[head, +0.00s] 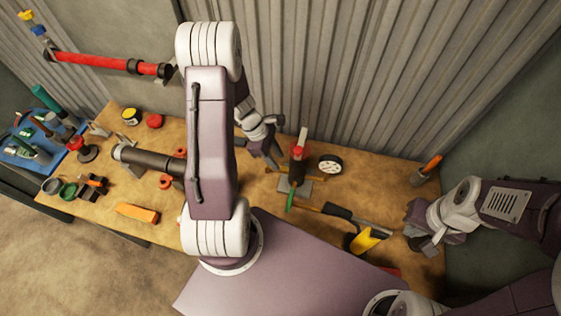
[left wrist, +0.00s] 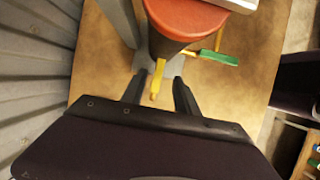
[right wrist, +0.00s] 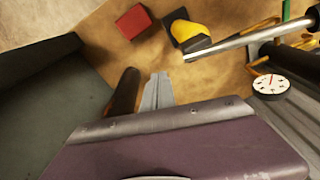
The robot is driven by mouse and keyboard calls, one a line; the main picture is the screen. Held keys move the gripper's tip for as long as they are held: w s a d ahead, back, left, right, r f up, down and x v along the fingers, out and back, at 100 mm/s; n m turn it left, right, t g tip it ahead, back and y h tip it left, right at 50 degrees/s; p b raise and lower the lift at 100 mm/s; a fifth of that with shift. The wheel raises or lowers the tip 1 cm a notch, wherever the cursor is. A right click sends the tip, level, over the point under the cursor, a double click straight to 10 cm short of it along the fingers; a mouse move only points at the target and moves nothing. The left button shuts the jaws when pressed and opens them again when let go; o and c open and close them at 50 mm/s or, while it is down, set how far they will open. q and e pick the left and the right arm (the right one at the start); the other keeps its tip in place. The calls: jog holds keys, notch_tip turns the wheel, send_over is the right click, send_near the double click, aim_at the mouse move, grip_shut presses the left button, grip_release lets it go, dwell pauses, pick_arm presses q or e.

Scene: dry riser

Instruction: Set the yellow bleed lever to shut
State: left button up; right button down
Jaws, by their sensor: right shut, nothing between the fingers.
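The yellow bleed lever (left wrist: 158,80) shows in the left wrist view as a short yellow bar beside the red-topped riser fitting (left wrist: 187,20). My left gripper (left wrist: 159,90) is open, with one finger on each side of the lever; whether either touches it I cannot tell. In the head view my left gripper (head: 270,153) is left of the red-topped fitting (head: 298,153), and the lever is hard to make out there. A green-handled lever (head: 290,202) sits at the fitting's near side. My right gripper (head: 427,245) is shut and empty at the table's right; it also shows in the right wrist view (right wrist: 158,80).
A round gauge (head: 330,163) lies right of the fitting. A long bar tool (head: 350,215) and a yellow object (head: 367,240) lie nearer. An orange-handled tool (head: 432,165) stands at the right. A dark pipe (head: 150,160) and several tools cover the table's left.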

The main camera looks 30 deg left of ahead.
aim_at(282, 167)
pick_arm(q)
jog(key=x, duration=0.3)
jog(key=shift+w+a, duration=0.15)
jog(key=shift+w, duration=0.1)
jog(key=shift+f, duration=0.25)
jog(key=shift+s+r, duration=0.1)
jog(key=shift+s, duration=0.2)
jog(key=shift+w, duration=0.15)
grip_shut()
dwell(0.5)
